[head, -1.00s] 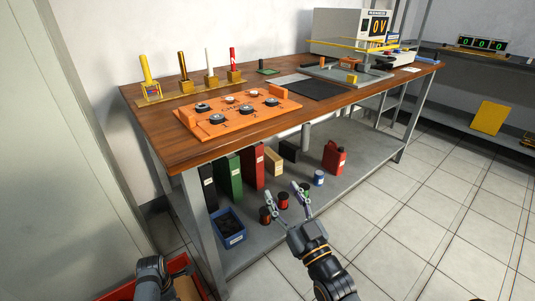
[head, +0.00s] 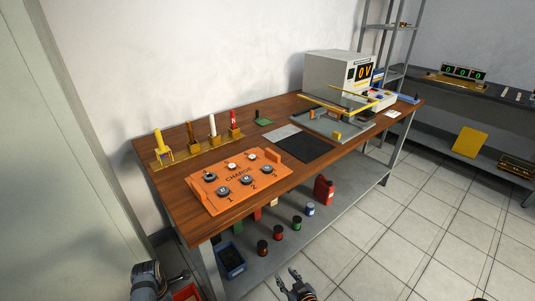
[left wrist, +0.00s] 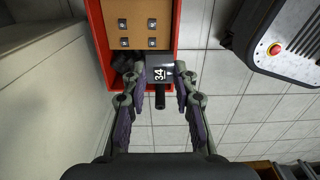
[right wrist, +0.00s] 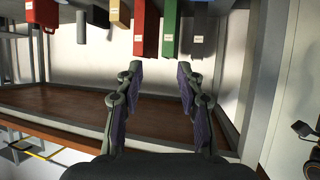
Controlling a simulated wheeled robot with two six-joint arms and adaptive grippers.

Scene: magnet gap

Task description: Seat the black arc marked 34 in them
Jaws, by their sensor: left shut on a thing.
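My left gripper (left wrist: 160,70) is shut on the black arc (left wrist: 160,75), whose white label reads 34. A dark cylindrical stub shows below the label. The arc is in front of a red box (left wrist: 96,30); whether it touches the box I cannot tell. In the head view, my left arm is at the bottom left and the arc cannot be made out. My right gripper (right wrist: 157,75) is open and empty; in the head view it shows at the bottom edge (head: 289,276). A grey stand with yellow bars (head: 335,108) is on the far part of the wooden bench (head: 190,213).
An orange CHARGE panel (head: 239,181) with round pieces lies on the bench. Coloured posts stand in a yellow rack (head: 180,157) at the back. A meter (head: 340,76) reads 0V. Spools and a red can (head: 324,190) are on the lower shelf. The tiled floor at right is clear.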

